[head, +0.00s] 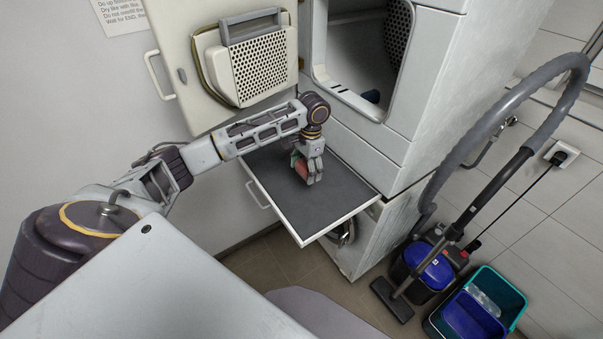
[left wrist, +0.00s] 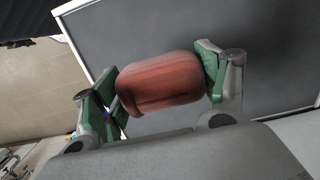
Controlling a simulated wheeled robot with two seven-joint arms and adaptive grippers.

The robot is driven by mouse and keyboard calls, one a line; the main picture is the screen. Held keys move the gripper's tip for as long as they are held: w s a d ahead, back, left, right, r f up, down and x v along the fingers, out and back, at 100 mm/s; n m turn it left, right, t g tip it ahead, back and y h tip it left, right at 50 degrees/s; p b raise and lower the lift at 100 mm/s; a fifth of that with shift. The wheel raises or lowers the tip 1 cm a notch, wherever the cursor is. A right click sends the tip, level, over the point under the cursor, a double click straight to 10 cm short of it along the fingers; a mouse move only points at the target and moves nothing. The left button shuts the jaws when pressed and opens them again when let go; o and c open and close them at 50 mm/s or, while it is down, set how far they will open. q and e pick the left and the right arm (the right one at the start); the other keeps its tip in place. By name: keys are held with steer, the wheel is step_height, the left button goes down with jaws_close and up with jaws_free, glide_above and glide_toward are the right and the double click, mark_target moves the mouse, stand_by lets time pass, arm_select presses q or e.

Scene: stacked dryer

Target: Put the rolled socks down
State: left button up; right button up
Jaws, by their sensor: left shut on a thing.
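The rolled socks (left wrist: 160,82) are a reddish-brown bundle, gripped between the green pads of my left gripper (left wrist: 158,84) in the left wrist view. In the head view my left gripper (head: 306,172) points down over the grey pull-out shelf (head: 335,205), with a bit of the red socks (head: 300,168) showing between its fingers. The shelf also fills the background of the left wrist view (left wrist: 255,40). I cannot tell whether the socks touch the shelf. My right gripper is not in view.
The open dryer door (head: 262,65) hangs above left of the shelf. The drum opening (head: 368,50) holds a small dark item. A vacuum cleaner (head: 428,265) and a teal bin (head: 500,290) stand on the floor at right. Most of the shelf is bare.

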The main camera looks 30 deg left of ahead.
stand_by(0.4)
arm_select(q)
glide_above(305, 194)
step_height(305, 194, down, 6)
steer(key=shift+p, duration=0.35)
steer(key=shift+f, duration=0.15)
steer(key=shift+f, duration=1.85)
steer(key=shift+f, duration=0.1)
steer(key=o, duration=1)
